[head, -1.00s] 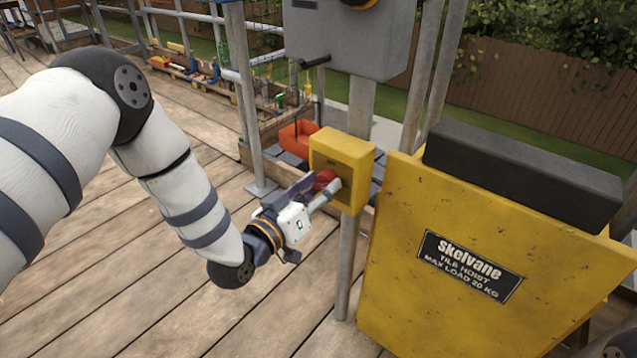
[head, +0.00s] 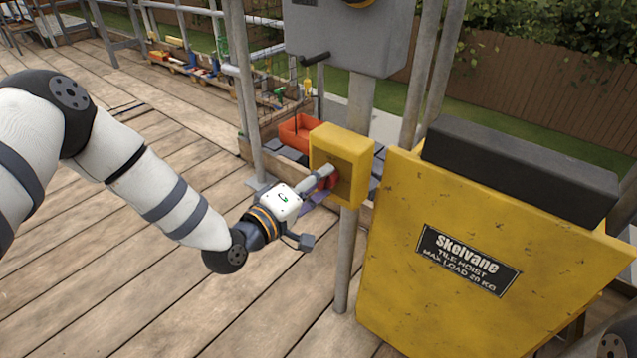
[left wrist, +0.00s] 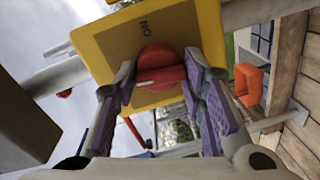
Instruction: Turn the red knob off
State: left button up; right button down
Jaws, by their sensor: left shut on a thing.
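The red knob (left wrist: 160,68) sits on the face of a yellow switch box (head: 345,148), which is fixed to a grey post. In the left wrist view the knob lies between the two purple-padded fingers of my left gripper (left wrist: 160,100), which is shut on it. A pale mark shows on the knob, and an "ON" label is on the box face beyond it. In the head view the left gripper (head: 318,185) reaches the box from the left, and its fingers hide most of the knob. My right gripper is not in view.
A yellow tile hoist panel (head: 440,260) with a black top bar stands right of the box. A grey cabinet (head: 350,40) with a dark handle is above. An orange bin (head: 298,135) is behind. Grey scaffold poles stand nearby. The plank deck (head: 130,290) at left is clear.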

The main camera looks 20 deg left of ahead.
pick_arm(q)
jog(key=shift+n, duration=0.7)
jog(key=shift+r, duration=0.1)
jog(key=o, duration=1.1)
jog(key=shift+s, duration=0.1)
jog(key=v, duration=1.2)
jog(key=shift+a, duration=0.1)
